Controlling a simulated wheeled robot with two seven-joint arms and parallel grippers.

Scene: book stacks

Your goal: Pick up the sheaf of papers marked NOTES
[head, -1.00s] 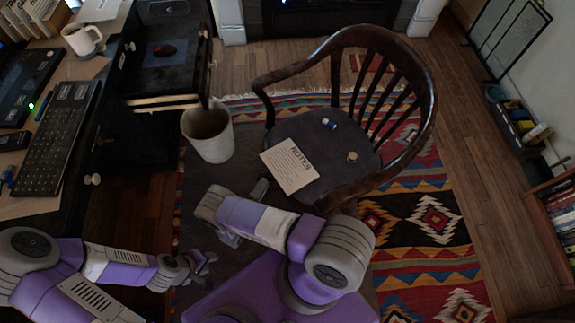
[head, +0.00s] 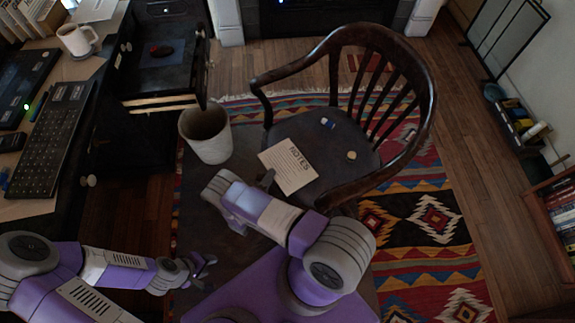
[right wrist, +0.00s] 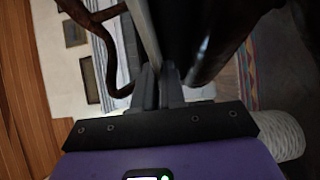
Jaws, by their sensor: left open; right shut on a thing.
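The sheaf of papers marked NOTES (head: 289,167) lies on the dark seat of the wooden armchair (head: 425,90), its left edge toward the waste bin. My right gripper (head: 266,181) is at the sheaf's left edge and is shut on it. In the right wrist view my right gripper's fingers (right wrist: 162,85) are closed together, with the sheaf (right wrist: 146,35) seen as a thin pale strip rising from between them. My left gripper (head: 207,266) is open and empty, low on the left, away from the chair.
A pale waste bin (head: 207,138) stands left of the chair. A blue-and-white item (head: 327,123) and a small tan item (head: 351,155) sit on the seat. The desk with a keyboard (head: 55,130) and mug (head: 77,40) is at the left. Patterned rug (head: 435,215) lies below.

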